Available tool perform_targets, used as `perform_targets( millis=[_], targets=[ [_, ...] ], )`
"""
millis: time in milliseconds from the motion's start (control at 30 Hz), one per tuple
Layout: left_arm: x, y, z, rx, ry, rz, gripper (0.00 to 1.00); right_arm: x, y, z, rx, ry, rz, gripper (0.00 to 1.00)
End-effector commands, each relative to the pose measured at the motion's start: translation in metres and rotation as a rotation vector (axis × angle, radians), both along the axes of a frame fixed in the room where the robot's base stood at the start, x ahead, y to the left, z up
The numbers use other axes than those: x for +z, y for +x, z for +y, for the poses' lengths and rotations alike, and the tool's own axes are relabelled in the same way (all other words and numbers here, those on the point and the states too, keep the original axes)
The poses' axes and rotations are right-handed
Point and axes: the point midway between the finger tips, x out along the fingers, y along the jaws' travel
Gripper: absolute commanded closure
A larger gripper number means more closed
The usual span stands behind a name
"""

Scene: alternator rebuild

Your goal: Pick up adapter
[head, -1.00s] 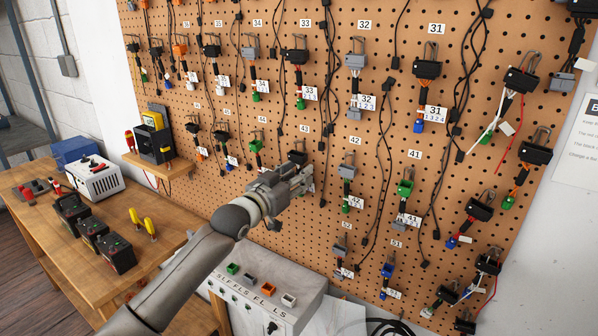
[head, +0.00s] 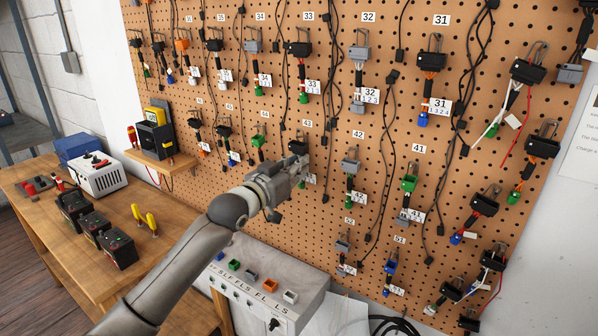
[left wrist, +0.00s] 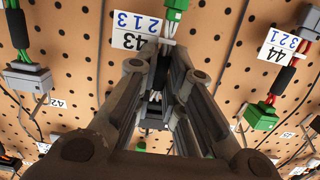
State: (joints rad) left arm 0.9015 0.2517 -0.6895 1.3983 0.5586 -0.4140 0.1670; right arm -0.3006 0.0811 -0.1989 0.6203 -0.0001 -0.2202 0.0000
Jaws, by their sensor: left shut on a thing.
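The adapter tagged 43 has a black connector block (head: 298,147) that hangs on the pegboard under the 43 label. My left gripper (head: 300,172) is just below that block, across the adapter's lower part, and hides some of it. In the left wrist view the fingers of my left gripper (left wrist: 158,85) are shut on the adapter's dark cable section (left wrist: 160,72). Its white 43 tag (left wrist: 136,30) and green plug (left wrist: 176,12) show beyond the fingers. My right gripper is not in view.
Neighbouring adapters hang close by: a green one (head: 259,141) to the left and a grey one (head: 350,165) to the right. Loose black cables hang between them. A grey test box (head: 310,300) stands below, and a wooden bench (head: 165,245) is at left.

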Motion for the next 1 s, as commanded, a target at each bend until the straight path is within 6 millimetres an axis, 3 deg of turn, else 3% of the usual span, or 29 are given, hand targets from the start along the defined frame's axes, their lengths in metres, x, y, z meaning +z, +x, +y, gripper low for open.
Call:
perform_targets(
  millis=[1000],
  targets=[
    [-0.001, -0.127, 0.086, 0.002, 0.003, -0.003, 1.00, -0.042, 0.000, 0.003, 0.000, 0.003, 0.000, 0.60]
  ],
)
